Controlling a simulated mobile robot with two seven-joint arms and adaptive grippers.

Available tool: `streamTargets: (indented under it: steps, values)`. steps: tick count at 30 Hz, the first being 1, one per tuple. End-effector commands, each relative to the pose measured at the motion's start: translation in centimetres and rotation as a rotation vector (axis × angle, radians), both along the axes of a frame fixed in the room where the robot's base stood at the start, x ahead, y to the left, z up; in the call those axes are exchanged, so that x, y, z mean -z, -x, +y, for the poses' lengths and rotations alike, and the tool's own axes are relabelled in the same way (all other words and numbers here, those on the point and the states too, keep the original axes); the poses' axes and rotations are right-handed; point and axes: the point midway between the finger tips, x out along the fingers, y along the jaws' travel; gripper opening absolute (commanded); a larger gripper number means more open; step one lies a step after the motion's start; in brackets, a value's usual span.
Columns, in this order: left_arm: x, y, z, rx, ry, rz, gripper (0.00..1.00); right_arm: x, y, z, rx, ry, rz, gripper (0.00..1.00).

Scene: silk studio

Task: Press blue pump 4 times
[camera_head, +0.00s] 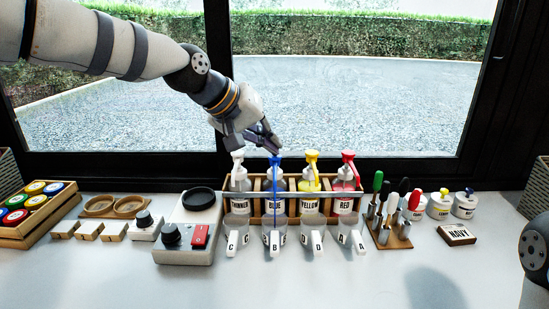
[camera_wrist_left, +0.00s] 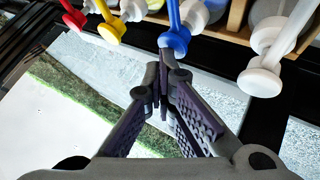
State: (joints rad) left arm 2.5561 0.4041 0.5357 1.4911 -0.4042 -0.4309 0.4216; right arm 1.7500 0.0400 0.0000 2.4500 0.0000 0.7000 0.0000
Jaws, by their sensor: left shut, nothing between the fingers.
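The blue pump (camera_head: 275,162) tops the bottle labelled BLUE (camera_head: 274,206), which stands in a wooden rack between the white THINNER pump and the yellow pump. My left gripper (camera_head: 276,148) is shut and empty, with its fingertips close above the blue pump head. In the left wrist view the shut fingertips (camera_wrist_left: 163,55) are close to the blue pump head (camera_wrist_left: 174,40); whether they touch cannot be told. My right gripper is not in view.
The white pump (camera_head: 237,158), yellow pump (camera_head: 311,158) and red pump (camera_head: 347,157) flank the blue one. Cups with lettered handles stand in front of the wooden rack (camera_head: 256,217). A scale (camera_head: 188,254) is left, a tool stand (camera_head: 392,239) right. The front counter is clear.

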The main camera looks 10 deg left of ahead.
Motion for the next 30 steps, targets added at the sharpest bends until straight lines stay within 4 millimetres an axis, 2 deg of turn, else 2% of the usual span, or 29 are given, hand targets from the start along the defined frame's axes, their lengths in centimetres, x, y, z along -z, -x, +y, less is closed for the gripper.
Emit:
streamTargets:
  steps: [8, 18, 26, 30]
  values:
    - [0.3, 0.1, 0.0, 0.001, -0.002, 0.006, 0.00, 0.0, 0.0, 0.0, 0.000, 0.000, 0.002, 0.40]
    - [-2.2, 0.0, 0.0, 0.001, -0.002, 0.003, 0.00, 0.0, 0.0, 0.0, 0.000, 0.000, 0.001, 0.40]
    - [-2.4, 0.0, 0.0, 0.001, -0.001, 0.003, 0.00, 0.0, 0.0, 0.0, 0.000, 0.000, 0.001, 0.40]
    - [-3.9, 0.0, 0.0, 0.000, -0.001, 0.000, 0.00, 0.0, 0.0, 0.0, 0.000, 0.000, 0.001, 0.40]
